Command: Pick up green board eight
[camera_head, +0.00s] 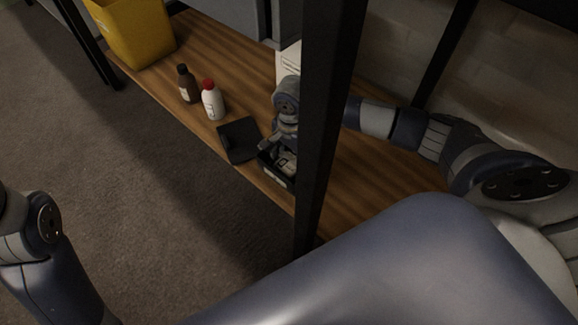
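I cannot make out a green board in this view. My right gripper (277,148) is low over a small dark box (273,176) on the wooden surface. The box holds light grey parts too small to identify. The fingers are small and partly merge with the box, so I cannot tell whether they are open or shut, or whether they touch anything. My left arm shows at the lower left, but its gripper is out of view.
A flat black case (238,141) lies left of the box. A white bottle with a red cap (213,103) and a brown bottle (187,84) stand behind it. A yellow bin (137,32) is farther back. A dark upright post (322,120) stands close beside my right gripper.

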